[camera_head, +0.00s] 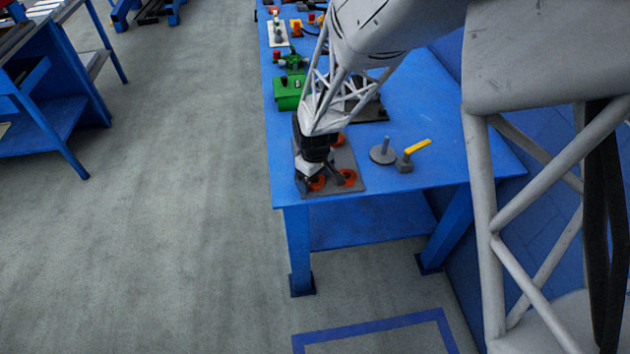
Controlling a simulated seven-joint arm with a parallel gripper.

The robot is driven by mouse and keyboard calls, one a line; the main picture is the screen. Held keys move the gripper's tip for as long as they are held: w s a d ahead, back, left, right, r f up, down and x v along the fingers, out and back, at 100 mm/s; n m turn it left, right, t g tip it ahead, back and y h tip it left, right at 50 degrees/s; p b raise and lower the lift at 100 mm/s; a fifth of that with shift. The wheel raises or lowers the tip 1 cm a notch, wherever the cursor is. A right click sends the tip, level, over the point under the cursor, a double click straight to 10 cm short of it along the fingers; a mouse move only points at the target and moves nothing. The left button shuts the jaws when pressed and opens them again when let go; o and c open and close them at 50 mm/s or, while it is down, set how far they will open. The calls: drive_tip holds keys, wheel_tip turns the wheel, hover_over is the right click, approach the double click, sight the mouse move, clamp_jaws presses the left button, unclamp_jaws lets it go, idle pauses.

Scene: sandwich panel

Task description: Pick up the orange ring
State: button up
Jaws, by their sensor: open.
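Several orange rings lie on a grey panel (350,166) at the near end of the blue table. One orange ring (347,177) is at the panel's front right. Another orange ring (316,183) is at the front left, close beside my gripper's fingers. A third orange ring (338,139) shows partly behind my gripper. My gripper (318,180) is open and low over the panel's front left part. Its body hides the left part of the panel. I cannot tell whether a finger touches a ring.
A grey disc with an upright peg (383,154) and a hammer-like tool with a yellow handle (416,150) stand right of the panel. A green box (289,93) and other parts are farther back. The blue table (440,120) is clear at right.

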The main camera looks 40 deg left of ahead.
idle(0.3)
drive_tip(key=c, duration=1)
drive_tip(key=shift+r, duration=0.1)
drive_tip(key=shift+r, duration=4.9)
drive_tip(key=w+d+r+m, duration=0.1)
drive_tip(key=w+d+m, duration=0.1)
drive_tip(key=w, duration=0.5)
drive_tip(key=w+d+r+m, duration=0.1)
drive_tip(key=w+d+m, duration=0.1)
drive_tip(key=w+d, duration=0.2)
drive_tip(key=w+d+r+m, duration=0.1)
drive_tip(key=w+d, duration=0.3)
drive_tip(key=w, duration=0.6)
drive_tip(key=shift+w+d+r+m, duration=0.1)
drive_tip(key=shift+w+r+m, duration=0.2)
drive_tip(key=shift+m, duration=0.1)
